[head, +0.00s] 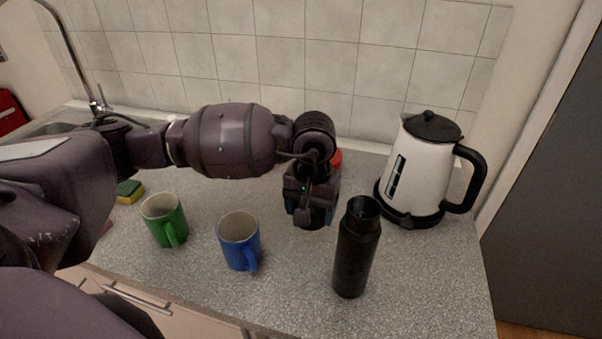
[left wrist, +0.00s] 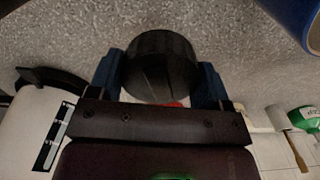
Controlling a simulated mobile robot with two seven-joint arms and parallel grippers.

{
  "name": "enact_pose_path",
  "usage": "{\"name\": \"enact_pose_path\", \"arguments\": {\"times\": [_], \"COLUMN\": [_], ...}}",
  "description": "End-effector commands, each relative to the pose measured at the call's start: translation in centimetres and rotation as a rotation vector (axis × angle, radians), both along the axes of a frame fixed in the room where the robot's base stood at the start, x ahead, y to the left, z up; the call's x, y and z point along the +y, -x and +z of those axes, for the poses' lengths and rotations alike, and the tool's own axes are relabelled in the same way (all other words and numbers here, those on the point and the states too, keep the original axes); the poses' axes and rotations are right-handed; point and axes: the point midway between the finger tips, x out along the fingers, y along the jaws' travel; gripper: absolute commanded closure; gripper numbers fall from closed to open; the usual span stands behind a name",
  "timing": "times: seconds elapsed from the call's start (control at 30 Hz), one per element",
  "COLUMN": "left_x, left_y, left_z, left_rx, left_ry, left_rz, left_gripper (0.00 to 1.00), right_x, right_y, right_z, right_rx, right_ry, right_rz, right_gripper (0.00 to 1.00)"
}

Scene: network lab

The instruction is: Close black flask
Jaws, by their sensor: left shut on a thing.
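The black flask (head: 355,252) stands upright on the counter at the front right in the head view, and its mouth is open. My left gripper (head: 312,212) is behind and to the left of the flask, low over the counter. In the left wrist view my left gripper (left wrist: 160,82) is shut on a round black lid (left wrist: 160,62), with one finger on each side of it. The lid is apart from the flask. Whether it touches the counter, I cannot tell. My right gripper is not in view.
A white kettle (head: 420,172) with a black handle stands right of my gripper. A blue mug (head: 240,242) and a green mug (head: 166,222) stand to the left, near a sponge (head: 129,191). A red thing (head: 336,158) is partly hidden behind my gripper. The tiled wall closes the back.

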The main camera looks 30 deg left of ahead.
Motion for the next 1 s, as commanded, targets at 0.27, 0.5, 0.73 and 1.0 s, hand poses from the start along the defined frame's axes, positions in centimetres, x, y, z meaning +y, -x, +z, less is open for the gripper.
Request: {"name": "enact_pose_path", "arguments": {"times": [0.27, 0.5, 0.73, 1.0], "left_x": [-1.3, -1.3, -1.3, -1.3], "left_y": [0.6, 0.6, 0.6, 0.5], "left_z": [-1.3, -1.2, -0.6, 2.6], "left_rx": [-0.004, -0.004, -0.008, -0.025], "left_ry": [0.007, 0.007, 0.006, 0.006], "left_rz": [-0.148, -0.148, -0.147, -0.146], "left_gripper": [0.51, 0.51, 0.51, 0.51], "right_x": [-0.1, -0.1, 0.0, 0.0], "right_y": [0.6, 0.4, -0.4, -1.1], "right_z": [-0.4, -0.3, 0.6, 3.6], "right_rx": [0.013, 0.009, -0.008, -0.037], "right_ry": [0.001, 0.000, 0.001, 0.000], "right_rz": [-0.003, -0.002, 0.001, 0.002], "right_gripper": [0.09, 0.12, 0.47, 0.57]}}
